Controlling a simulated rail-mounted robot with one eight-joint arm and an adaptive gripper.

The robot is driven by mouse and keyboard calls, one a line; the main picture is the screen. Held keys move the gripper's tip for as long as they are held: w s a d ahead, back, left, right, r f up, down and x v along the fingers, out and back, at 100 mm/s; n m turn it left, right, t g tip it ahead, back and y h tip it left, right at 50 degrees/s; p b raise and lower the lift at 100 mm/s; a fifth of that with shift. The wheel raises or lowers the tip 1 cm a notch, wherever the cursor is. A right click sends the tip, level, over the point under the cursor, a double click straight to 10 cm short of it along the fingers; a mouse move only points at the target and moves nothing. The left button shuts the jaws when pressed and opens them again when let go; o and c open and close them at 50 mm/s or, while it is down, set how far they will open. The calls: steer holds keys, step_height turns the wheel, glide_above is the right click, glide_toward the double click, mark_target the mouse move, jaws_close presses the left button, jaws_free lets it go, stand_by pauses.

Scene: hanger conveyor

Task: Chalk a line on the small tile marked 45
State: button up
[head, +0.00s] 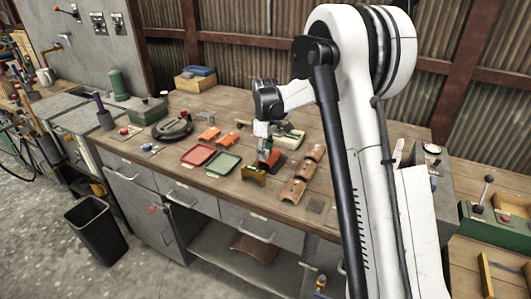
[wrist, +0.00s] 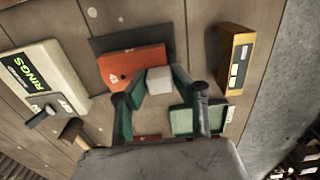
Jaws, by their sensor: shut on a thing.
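A small orange-red tile (wrist: 133,65) lies on a dark plate (wrist: 104,44) in the wrist view. It has a dark spot and a pale mark, too small to read as a number. My gripper (wrist: 160,82) has green fingers shut on a whitish block of chalk (wrist: 160,78). The chalk shows at the tile's right edge; I cannot tell whether it touches. In the head view my gripper (head: 264,150) is low over the bench beside the tile (head: 275,158), which it partly hides.
A yellow-brown block (wrist: 234,60) stands near the bench's front edge. A pale box marked RINGS (wrist: 45,78) lies on the other side. A red tray (head: 197,155) and a green tray (head: 223,164) lie left of my gripper. Bare wood shows between things.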

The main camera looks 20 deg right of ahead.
steer(key=shift+f, duration=0.3)
steer(key=shift+w+d, duration=0.1)
steer(key=shift+d, duration=0.05)
stand_by(0.4)
steer(key=shift+w+d+b, duration=0.35)
steer(key=shift+w+d, duration=0.1)
steer(key=shift+a, duration=0.1)
steer(key=shift+s+a, duration=0.5)
steer(key=shift+s, duration=0.1)
steer(key=shift+w+b, duration=0.1)
steer(key=shift+b, duration=0.2)
steer(key=shift+w+d, duration=0.5)
steer(key=shift+d, duration=0.1)
stand_by(0.3)
